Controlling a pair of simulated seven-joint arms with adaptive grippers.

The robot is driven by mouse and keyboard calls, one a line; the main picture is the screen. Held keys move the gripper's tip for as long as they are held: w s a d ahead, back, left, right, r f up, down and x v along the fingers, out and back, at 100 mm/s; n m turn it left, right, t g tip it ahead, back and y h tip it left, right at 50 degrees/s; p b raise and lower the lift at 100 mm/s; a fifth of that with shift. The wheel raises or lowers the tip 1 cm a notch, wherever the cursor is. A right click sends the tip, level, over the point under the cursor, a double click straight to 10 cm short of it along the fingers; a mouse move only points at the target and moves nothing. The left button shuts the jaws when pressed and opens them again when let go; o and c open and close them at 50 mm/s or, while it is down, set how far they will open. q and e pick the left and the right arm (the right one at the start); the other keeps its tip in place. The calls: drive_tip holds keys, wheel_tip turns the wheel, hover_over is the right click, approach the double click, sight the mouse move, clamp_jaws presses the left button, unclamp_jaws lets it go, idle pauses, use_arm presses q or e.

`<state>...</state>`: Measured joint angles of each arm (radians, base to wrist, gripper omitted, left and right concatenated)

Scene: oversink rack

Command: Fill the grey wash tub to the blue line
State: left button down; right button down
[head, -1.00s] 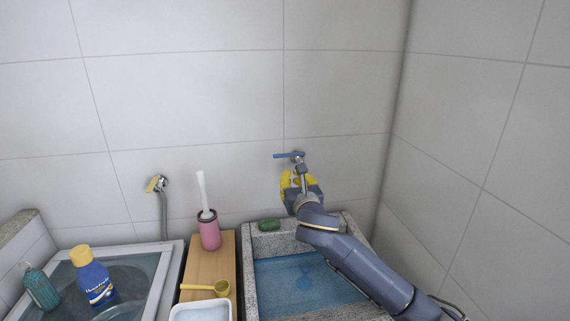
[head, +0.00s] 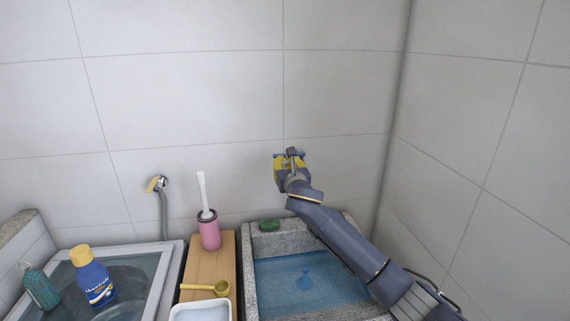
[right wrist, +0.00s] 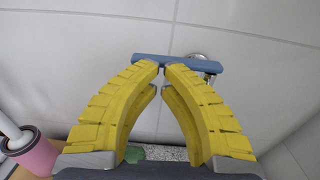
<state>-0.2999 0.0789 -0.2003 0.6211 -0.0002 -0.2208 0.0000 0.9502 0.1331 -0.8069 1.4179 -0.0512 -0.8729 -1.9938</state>
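The grey stone wash tub (head: 355,231) stands at the lower right, with blue-tinted water (head: 280,275) inside; a darker round patch shows in it. I cannot make out a separate blue line. The wall tap above has a blue lever handle, partly hidden behind my right gripper (head: 287,158). The handle (right wrist: 183,65) shows clearly in the right wrist view, running sideways just past the fingertips. My right gripper (right wrist: 162,69) has its yellow fingertips drawn almost together at the handle's lower edge. Whether they touch it is unclear. My left gripper is out of view.
A green item (head: 269,225) lies on the tub's back rim. Left of the tub, a wooden board (head: 208,268) carries a pink brush holder (head: 209,235), a yellow scoop (head: 219,288) and a white container (head: 201,312). A second basin holds a blue bottle (head: 93,279).

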drive_tip(key=shift+w, duration=0.1)
idle(0.3)
drive_tip(key=shift+w+a+r+m+h, duration=0.1)
drive_tip(key=shift+w+m+h, duration=0.3)
drive_tip(key=shift+w+h, duration=0.15)
drive_tip(key=shift+s, duration=0.2)
